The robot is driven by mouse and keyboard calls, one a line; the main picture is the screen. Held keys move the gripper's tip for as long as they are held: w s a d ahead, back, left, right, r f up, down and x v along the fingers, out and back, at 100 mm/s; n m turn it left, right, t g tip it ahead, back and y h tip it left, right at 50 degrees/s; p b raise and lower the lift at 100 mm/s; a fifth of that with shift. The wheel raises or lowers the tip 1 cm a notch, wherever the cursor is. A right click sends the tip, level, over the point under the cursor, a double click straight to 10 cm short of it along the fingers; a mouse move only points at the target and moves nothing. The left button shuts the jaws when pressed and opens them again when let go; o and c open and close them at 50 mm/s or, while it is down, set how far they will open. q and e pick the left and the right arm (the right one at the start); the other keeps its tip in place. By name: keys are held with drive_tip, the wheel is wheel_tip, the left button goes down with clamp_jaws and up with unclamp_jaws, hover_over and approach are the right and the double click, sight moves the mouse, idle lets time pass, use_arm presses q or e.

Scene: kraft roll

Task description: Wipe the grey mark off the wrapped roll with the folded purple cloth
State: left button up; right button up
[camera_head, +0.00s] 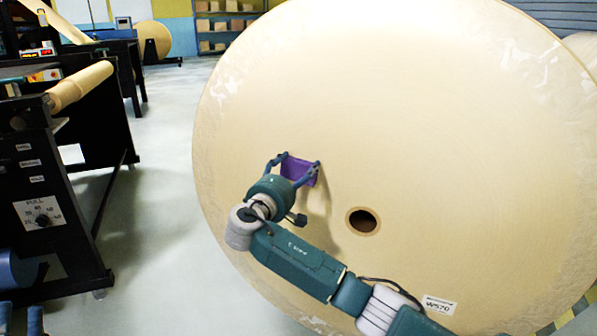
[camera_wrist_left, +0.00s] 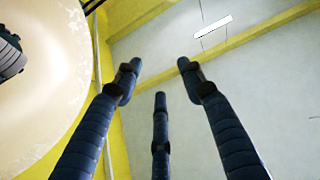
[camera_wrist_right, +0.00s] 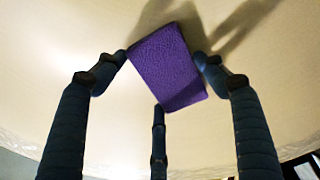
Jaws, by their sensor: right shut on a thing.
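The wrapped roll (camera_head: 420,110) is a huge pale tan disc facing me, with a dark core hole (camera_head: 362,221) and a white W570 label (camera_head: 440,305). My right gripper (camera_head: 300,162) is shut on the folded purple cloth (camera_head: 298,171), left of and above the hole. In the right wrist view the cloth (camera_wrist_right: 168,68) sits between the fingers, close to the roll face; I cannot tell if it touches. I see no clear grey mark; the cloth or arm may hide it. My left gripper (camera_wrist_left: 159,64) is open and empty in the left wrist view.
A black machine (camera_head: 60,200) with a dial panel and a small paper roller (camera_head: 80,87) stands at the left. The grey floor (camera_head: 160,220) between it and the roll is clear. Shelves with boxes (camera_head: 225,25) and another roll (camera_head: 155,38) are at the back.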

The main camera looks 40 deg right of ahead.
drive_tip(key=p+v, duration=0.2)
drive_tip(key=v, duration=0.2)
drive_tip(key=shift+s+a, duration=0.15)
use_arm(q)
drive_tip(key=w+a+f+g+y+p, duration=0.1)
drive_tip(key=f+g, duration=0.7)
drive_tip(key=f, duration=0.9)
drive_tip(key=shift+w+a+g+y, duration=0.15)
drive_tip(key=shift+w+g+y, duration=0.15)
drive_tip(key=shift+w+y, duration=0.7)
use_arm(e)
drive_tip(key=shift+v, duration=0.8)
use_arm(q)
drive_tip(key=shift+w+f, duration=0.1)
drive_tip(key=shift+f, duration=0.05)
drive_tip(key=s+a+f+g+y+p, duration=0.1)
drive_tip(key=s+f+g, duration=0.3)
drive_tip(key=f, duration=0.4)
drive_tip(key=shift+s+a+f+n+g+p, duration=0.3)
drive_tip(key=shift+a+p, duration=0.2)
drive_tip(key=shift+a, duration=0.15)
use_arm(e)
drive_tip(key=shift+v, duration=1.45)
